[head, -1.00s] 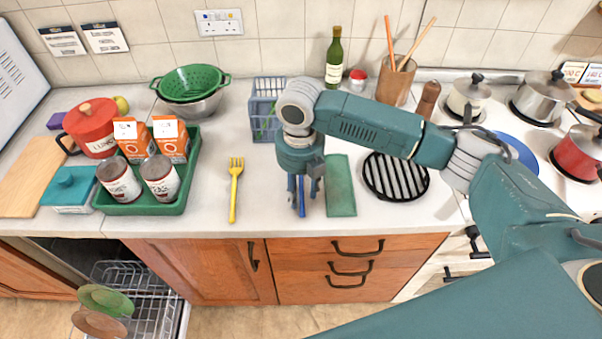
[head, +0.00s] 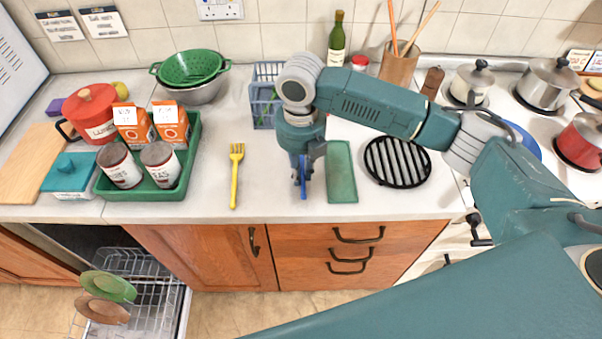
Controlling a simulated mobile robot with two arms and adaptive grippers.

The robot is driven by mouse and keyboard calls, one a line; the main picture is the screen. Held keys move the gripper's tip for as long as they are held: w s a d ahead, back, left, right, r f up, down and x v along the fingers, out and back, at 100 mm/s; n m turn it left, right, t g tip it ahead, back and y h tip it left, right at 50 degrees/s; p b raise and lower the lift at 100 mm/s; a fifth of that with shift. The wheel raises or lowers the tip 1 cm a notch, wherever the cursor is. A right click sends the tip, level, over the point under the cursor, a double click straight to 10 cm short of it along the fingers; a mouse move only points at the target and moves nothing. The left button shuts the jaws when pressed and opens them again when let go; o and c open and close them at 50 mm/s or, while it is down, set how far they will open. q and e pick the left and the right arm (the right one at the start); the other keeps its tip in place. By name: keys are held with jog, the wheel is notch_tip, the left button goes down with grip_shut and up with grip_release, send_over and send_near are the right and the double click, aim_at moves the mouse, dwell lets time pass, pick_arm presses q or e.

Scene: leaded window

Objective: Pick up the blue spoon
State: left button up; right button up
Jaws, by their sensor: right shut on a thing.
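The blue spoon (head: 303,188) shows as a narrow blue strip below my right gripper (head: 301,178), near the counter's front edge. My right gripper points down and its fingers are shut on the spoon. The upper part of the spoon is hidden behind the gripper. I cannot tell whether the spoon still touches the counter. My left gripper is not in view.
A yellow fork (head: 235,177) lies to the left of the gripper. A blue basket (head: 264,97) stands behind. A green tray (head: 188,183) holds cans and cartons.

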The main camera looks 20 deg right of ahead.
notch_tip(320, 180, up, 18)
jog(key=b, duration=0.2)
jog(key=shift+r, duration=0.2)
